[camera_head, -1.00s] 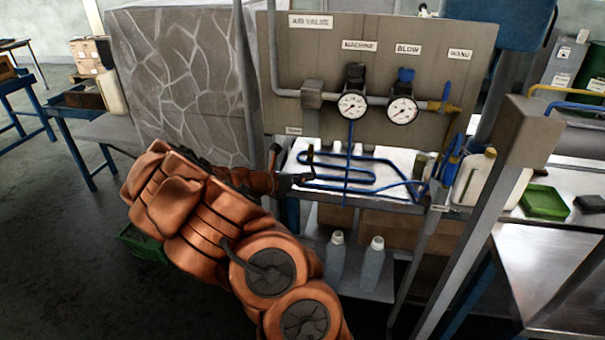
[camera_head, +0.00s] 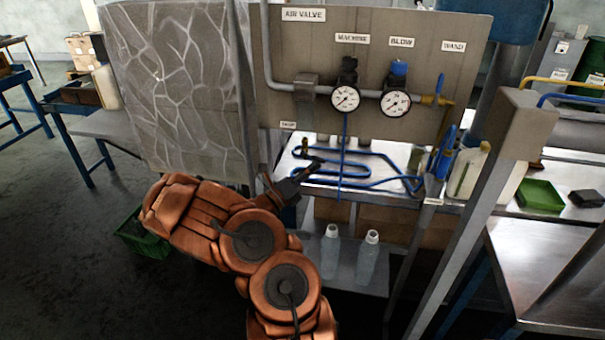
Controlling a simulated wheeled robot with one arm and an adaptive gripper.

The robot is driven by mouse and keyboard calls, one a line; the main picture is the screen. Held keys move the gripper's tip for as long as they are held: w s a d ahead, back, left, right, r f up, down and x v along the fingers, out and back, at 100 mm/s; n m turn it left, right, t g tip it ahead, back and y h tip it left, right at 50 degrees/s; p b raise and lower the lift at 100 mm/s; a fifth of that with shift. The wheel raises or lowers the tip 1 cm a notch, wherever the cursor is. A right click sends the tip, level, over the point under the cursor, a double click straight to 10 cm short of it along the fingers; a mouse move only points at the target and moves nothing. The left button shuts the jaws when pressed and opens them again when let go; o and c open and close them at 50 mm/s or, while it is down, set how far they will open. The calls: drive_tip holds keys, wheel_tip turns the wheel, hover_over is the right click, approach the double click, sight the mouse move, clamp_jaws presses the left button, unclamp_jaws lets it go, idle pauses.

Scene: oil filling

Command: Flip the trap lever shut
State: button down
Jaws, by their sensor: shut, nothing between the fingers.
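A small tag (camera_head: 288,125), too small to read surely, sits at the lower left of the grey air valve panel (camera_head: 430,75). A small brass-coloured piece, possibly the trap lever (camera_head: 304,149), shows just below and right of that tag. I cannot tell its position clearly. My gripper (camera_head: 316,162) is shut and empty, pointing up and right, just below that piece and in front of the white shelf top. I cannot tell whether they touch. My gripper and wrist hide part of the area under the tag.
Blue hose (camera_head: 345,182) loops over the shelf right of my gripper. Two gauges (camera_head: 346,97) (camera_head: 396,103) sit above on the panel. Two grey bottles (camera_head: 331,240) (camera_head: 369,250) stand on the lower shelf. A grey post (camera_head: 470,215) rises at right. A green crate (camera_head: 145,238) lies on the floor.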

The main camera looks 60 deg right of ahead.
drive_tip(key=shift+a, duration=0.1)
drive_tip(key=s+b+v, duration=0.1)
drive_tip(key=b+v, duration=0.1)
drive_tip(key=v, duration=1.1)
drive_tip(key=shift+s+a+f+b, duration=0.3)
drive_tip(key=shift+f+b, duration=0.1)
drive_tip(key=shift+f, duration=0.05)
idle(0.4)
